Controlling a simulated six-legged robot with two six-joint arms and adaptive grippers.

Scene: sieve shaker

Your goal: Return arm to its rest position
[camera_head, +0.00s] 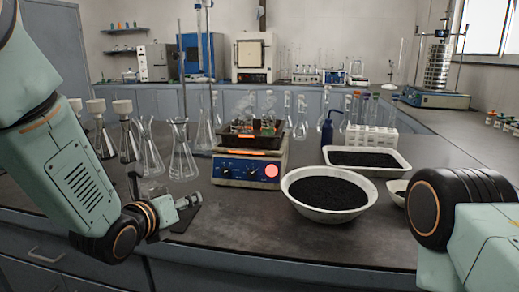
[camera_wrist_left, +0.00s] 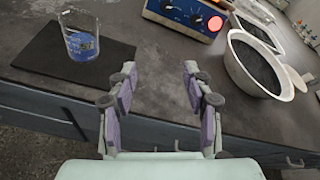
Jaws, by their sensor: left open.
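My left arm (camera_head: 75,175) comes in from the left of the head view and bends near the bench's front edge. My left gripper (camera_head: 178,203) is at the end of this arm, partly hidden by its wrist. In the left wrist view its two fingers (camera_wrist_left: 158,85) stand apart with nothing between them. They are over the front edge of the bench. My right arm (camera_head: 475,215) shows at the lower right of the head view; its gripper is out of frame.
A beaker with blue liquid (camera_wrist_left: 82,45) stands on a dark mat (camera_wrist_left: 40,62), left of the fingers. A hot plate (camera_head: 248,168), a white bowl of black grains (camera_head: 298,203) and a white tray (camera_head: 400,160) stand on the bench. Several flasks (camera_head: 183,160) stand at left.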

